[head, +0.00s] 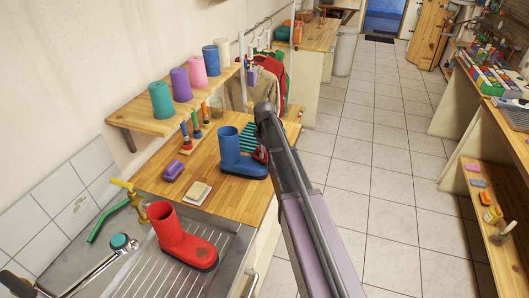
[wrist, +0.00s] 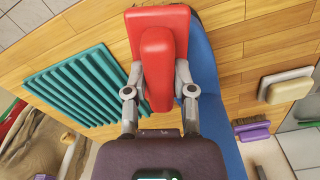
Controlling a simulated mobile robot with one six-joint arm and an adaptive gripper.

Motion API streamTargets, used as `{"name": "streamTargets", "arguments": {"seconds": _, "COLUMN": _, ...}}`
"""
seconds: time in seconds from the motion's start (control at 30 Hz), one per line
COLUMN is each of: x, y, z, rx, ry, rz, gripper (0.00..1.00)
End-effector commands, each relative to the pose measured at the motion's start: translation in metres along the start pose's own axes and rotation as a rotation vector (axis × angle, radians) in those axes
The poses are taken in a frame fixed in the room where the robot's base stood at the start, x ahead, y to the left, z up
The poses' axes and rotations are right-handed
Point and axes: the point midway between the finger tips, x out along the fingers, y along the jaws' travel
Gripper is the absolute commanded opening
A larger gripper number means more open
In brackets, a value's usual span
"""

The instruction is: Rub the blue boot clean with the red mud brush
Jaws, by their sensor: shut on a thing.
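The blue boot (head: 236,158) stands upright on the wooden counter, toe to the right. In the wrist view part of the blue boot (wrist: 208,85) shows right beside the red mud brush (wrist: 157,60). My gripper (wrist: 158,78) is shut on the brush, one finger on each side. In the head view only a bit of the red brush (head: 260,154) shows between boot and arm. The brush overlaps the boot in the wrist view; I cannot tell whether they touch. The bristles are hidden, and I see no clear mud on the boot's visible side.
A red boot (head: 182,240) with a brown patch stands on the metal draining board. A teal ribbed rack (wrist: 75,88) lies beside the boot. A purple brush (head: 173,171) and a pale sponge (head: 196,191) lie on the counter. A shelf (head: 150,124) with coloured cylinders hangs above.

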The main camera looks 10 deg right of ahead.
Motion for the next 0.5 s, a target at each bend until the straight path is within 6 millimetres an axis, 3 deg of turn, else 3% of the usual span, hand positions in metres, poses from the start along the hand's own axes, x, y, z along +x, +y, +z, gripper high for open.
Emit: {"name": "streamTargets", "arguments": {"seconds": 0.5, "x": -0.002, "y": -0.009, "z": -0.022, "rx": -0.003, "ry": 0.004, "rz": -0.001, "gripper": 0.00}}
